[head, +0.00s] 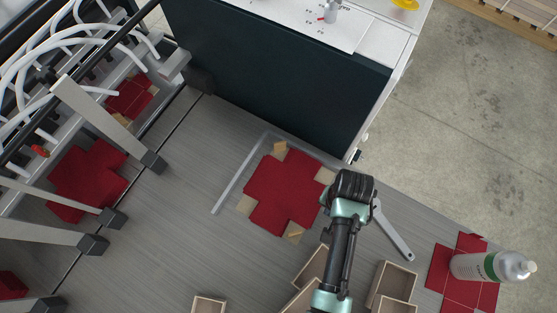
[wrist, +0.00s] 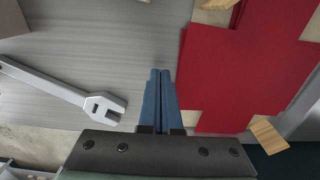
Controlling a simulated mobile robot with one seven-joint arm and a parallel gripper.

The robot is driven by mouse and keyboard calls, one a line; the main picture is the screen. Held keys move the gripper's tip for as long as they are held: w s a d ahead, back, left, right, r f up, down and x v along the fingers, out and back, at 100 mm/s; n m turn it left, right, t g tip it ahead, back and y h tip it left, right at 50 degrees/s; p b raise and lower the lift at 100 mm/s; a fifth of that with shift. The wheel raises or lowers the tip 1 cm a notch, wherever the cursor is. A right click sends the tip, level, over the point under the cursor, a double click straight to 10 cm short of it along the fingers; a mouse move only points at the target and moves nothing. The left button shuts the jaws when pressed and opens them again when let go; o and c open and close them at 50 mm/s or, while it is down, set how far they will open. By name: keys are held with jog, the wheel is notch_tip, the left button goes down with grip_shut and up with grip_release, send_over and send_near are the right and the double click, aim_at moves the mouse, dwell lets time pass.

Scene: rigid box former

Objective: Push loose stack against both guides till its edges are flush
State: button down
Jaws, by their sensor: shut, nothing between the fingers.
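The loose stack of red cross-shaped blanks (head: 282,195) lies on the grey table, with tan pieces showing at its inner corners. In the wrist view the stack (wrist: 235,75) fills the right side, its edges slightly stepped. One pale guide strip (head: 238,178) runs along the stack's left side, with a gap between. The second guide, along the far side by the dark panel, is only partly clear. My gripper (wrist: 160,75) is shut and empty, its blue fingers beside the stack's edge; I cannot tell whether they touch. In the head view my wrist hides the fingers.
A grey wrench (head: 392,230) lies right of my wrist. Open tan boxes (head: 392,285) stand at the front. A bottle (head: 490,266) is on a red blank (head: 465,250) at right. Machine arms with dark feet (head: 152,162) reach over the table at left.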

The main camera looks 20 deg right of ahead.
aim_at(312, 204)
jog(key=shift+f, duration=0.15)
jog(key=shift+f+b, duration=0.6)
jog(key=shift+f, duration=0.05)
jog(key=shift+r+p, duration=0.25)
jog(key=shift+p, duration=0.2)
dwell(0.7)
jog(key=shift+w+a, duration=1.5)
jog(key=shift+w, duration=0.3)
jog(key=shift+r, duration=0.1)
